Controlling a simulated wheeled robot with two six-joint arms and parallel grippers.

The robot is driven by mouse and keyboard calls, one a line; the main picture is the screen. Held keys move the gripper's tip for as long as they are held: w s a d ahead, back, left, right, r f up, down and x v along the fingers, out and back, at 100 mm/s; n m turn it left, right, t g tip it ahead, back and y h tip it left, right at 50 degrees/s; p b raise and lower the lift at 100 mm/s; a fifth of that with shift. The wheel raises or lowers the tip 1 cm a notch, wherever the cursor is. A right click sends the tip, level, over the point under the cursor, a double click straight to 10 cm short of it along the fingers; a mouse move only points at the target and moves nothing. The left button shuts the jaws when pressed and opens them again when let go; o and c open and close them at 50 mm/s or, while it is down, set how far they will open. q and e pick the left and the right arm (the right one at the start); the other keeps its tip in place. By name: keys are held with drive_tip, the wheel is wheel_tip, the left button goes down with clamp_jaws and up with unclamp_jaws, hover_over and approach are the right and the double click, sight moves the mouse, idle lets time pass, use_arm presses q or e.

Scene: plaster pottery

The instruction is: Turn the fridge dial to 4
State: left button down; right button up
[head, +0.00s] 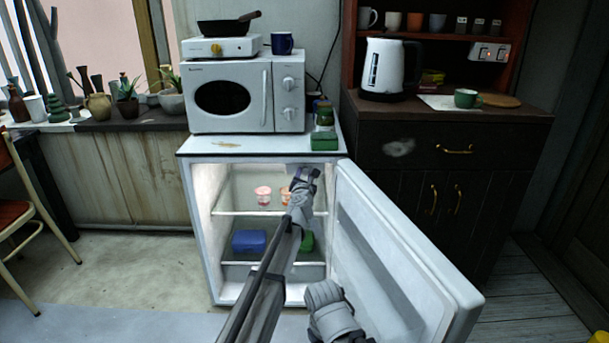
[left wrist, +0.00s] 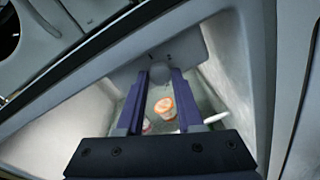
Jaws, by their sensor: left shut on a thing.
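The fridge (head: 199,240) stands with its door open to the right. My left arm reaches into it, and my left gripper (head: 305,173) is at the upper right of the interior. In the left wrist view the fridge dial (left wrist: 159,74), a small round grey knob on a pale panel, sits between the fingertips of my left gripper (left wrist: 161,76). The gripper is shut on the dial. The panel has small dark marks, too small to read, so the dial's setting cannot be told. In the head view the gripper hides the dial.
The open fridge door (head: 400,260) stands close to the right of my arm. Small cups (head: 263,195) stand on the upper shelf, and a blue box (head: 249,241) lies below. A microwave (head: 245,95) and a green box (head: 324,141) are on the fridge top.

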use_arm(q)
drive_tip(key=shift+m, duration=1)
drive_tip(key=c, duration=0.5)
unclamp_jaws()
drive_tip(key=shift+c, duration=0.2)
drive_tip(key=s, duration=0.7)
drive_tip(key=shift+s+r+p, duration=0.3)
drive_tip(key=shift+s+p, duration=0.05)
drive_tip(key=shift+s, duration=0.05)
drive_tip(key=shift+a, duration=0.15)
